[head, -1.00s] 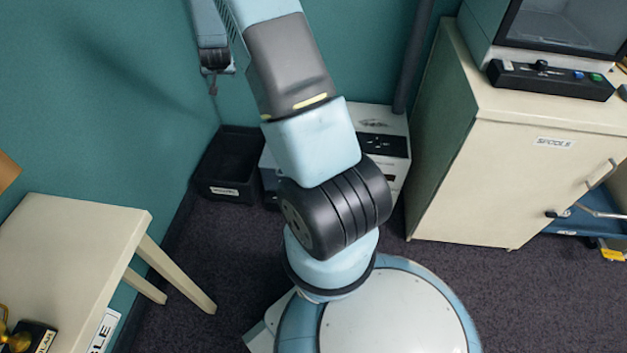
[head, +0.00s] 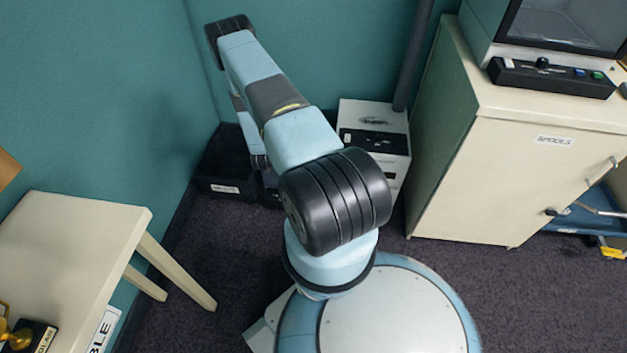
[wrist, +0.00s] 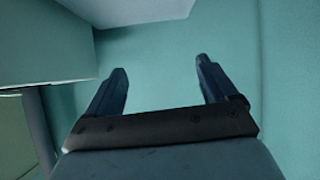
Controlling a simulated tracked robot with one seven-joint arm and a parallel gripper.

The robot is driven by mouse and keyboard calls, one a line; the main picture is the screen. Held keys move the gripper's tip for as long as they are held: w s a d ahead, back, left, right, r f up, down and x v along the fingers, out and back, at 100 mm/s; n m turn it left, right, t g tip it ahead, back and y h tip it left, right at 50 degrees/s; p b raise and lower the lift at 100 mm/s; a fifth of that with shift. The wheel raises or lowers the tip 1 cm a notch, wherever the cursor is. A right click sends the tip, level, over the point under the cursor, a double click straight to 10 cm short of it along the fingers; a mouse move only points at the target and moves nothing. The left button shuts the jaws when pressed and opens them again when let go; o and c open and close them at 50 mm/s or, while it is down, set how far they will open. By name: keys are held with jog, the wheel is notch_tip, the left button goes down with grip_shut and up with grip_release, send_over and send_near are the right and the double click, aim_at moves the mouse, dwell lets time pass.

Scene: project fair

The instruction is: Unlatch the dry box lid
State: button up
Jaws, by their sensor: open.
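My gripper (wrist: 160,66) shows in the wrist view with its two dark fingers apart and nothing between them. A plain teal wall lies beyond the fingertips. In the head view my gripper is hidden behind my own arm, which bends down near the back wall. No dry box can be surely made out. A white box with a black front panel (head: 375,141) stands on the floor by the back wall, partly behind my arm. I cannot tell whether it is the dry box, and no latch is clear on it.
A black open bin (head: 222,170) stands in the back left corner. A cream table (head: 70,235) is at left. A cream cabinet (head: 520,180) labelled SPOOLS stands at right, with a control panel (head: 550,77) on top.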

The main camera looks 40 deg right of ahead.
jog(key=s+d+f+h, duration=0.1)
jog(key=s+f+h, duration=0.2)
jog(key=s+f, duration=1.55)
jog(key=x, duration=1.3)
jog(key=shift+d, duration=0.25)
jog(key=shift+s+r, duration=0.1)
jog(key=c, duration=1)
jog(key=shift+m+t+y, duration=0.4)
jog(key=shift+m+y, duration=0.2)
jog(key=shift+m, duration=0.1)
jog(key=shift+c, duration=0.3)
jog(key=o, duration=1.1)
jog(key=shift+s, duration=0.1)
jog(key=shift+c, duration=0.2)
